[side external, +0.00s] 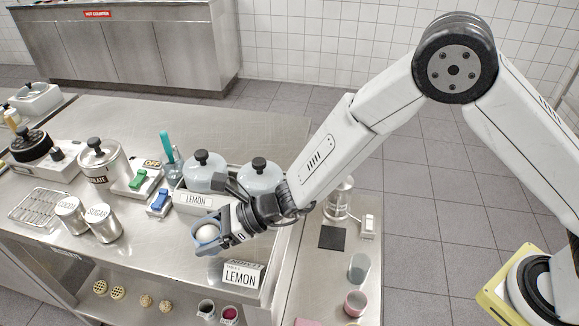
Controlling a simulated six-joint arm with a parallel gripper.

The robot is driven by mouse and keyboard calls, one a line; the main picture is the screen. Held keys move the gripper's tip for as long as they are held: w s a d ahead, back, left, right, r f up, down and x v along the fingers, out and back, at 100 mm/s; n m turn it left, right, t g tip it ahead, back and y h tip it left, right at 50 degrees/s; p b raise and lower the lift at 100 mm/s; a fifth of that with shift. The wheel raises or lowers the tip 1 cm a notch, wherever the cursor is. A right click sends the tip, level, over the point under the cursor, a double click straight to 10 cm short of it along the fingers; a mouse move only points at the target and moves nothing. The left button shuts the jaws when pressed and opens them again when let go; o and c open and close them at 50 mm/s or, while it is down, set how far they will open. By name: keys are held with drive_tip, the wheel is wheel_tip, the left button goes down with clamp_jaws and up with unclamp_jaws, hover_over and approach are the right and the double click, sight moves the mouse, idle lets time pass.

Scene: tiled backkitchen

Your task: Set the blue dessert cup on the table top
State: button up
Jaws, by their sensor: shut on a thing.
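The blue dessert cup (206,246) is in my gripper (213,240), over the front part of the steel table top (170,263). A pale round ball (207,233) shows at the cup's mouth. My gripper is shut on the cup, and its fingers hide part of it. The cup looks roughly upright; I cannot tell whether its base touches the table top.
A LEMON sign (241,274) stands just right of the gripper. Behind are a LEMON-labelled holder (195,200) and lidded tubs (204,170). Shakers (103,223) stand left. A grey-blue cup (358,268) and pink cup (355,303) stand on the right counter. Bare steel lies left of the gripper.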

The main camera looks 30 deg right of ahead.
drive_tip(key=shift+w+a+f, duration=0.15)
drive_tip(key=shift+w+f, duration=0.05)
drive_tip(key=shift+f, duration=1.6)
drive_tip(key=shift+f, duration=0.1)
drive_tip(key=o, duration=1.1)
drive_tip(key=v, duration=1.2)
